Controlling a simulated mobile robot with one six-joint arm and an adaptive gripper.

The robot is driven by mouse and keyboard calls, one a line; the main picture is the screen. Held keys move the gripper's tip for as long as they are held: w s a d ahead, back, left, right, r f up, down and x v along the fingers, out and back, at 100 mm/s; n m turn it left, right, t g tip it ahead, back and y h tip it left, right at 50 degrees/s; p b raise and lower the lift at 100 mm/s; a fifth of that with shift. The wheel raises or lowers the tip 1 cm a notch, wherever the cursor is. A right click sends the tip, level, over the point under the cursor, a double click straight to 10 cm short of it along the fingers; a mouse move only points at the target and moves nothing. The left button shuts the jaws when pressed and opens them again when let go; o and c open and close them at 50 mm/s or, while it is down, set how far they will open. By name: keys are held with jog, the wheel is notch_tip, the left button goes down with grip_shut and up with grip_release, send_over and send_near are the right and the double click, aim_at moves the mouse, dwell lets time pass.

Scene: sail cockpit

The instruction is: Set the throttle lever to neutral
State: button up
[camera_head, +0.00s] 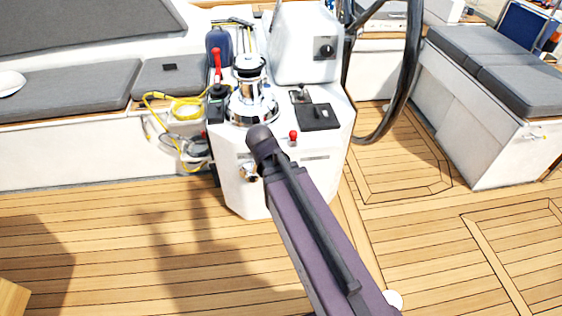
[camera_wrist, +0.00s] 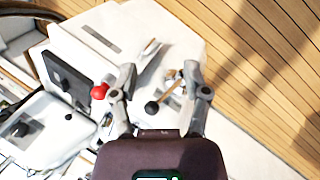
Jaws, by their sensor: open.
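My gripper (camera_wrist: 160,76) is open in the wrist view, with a finger at each side and its tips close to the white pedestal. A short lever with a black ball knob (camera_wrist: 152,108) and a tan shaft (camera_wrist: 167,90) shows between the fingers, apart from both in the picture. A red ball knob (camera_wrist: 99,91) is just left of the left finger; it also shows in the head view (camera_head: 293,135) on the pedestal's front. Neither knob is labelled, so I cannot tell for certain which is the throttle. In the head view my arm hides part of the pedestal and the gripper.
A yellow rope (camera_head: 183,104) hangs left. Bare teak deck (camera_head: 120,240) lies in front.

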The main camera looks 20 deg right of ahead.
jog(key=shift+s+a+r+m+g+y+p, duration=0.15)
jog(key=shift+s+r+m+y+p, duration=0.25)
jog(key=shift+r+p, duration=0.3)
jog(key=shift+s+a+r+m+g+y+p, duration=0.1)
jog(key=shift+s+r+m+g+y+p, duration=0.1)
jog(key=shift+s+r+m+y+p, duration=0.4)
jog(key=shift+s+a+r+m+g+y+p, duration=0.15)
jog(key=shift+r+m+p, duration=0.15)
jog(key=shift+r+p, duration=0.55)
jog(key=shift+f, duration=0.15)
jog(key=shift+w, duration=0.1)
jog(key=c, duration=0.6)
jog(key=shift+w+f, duration=0.1)
jog(key=shift+f, duration=0.1)
grip_shut()
jog(key=w+d+f+m+t+y+b, duration=0.2)
jog(key=w+d+m+y+b, duration=0.3)
jog(key=m, duration=0.8)
jog(key=w+d+f+m+t+y+b, duration=0.2)
jog(key=w+d+f+m+y+b, duration=0.2)
jog(key=w+d+m+b, duration=0.3)
jog(key=shift+w+d+f+m+t+y+b, duration=0.2)
jog(key=shift+w+f+m+t+y+b, duration=0.35)
jog(key=shift+w+m, duration=2.15)
jog(key=shift+s+r+m, duration=0.15)
jog(key=shift+s+m, duration=0.85)
jog(key=shift+s, duration=0.15)
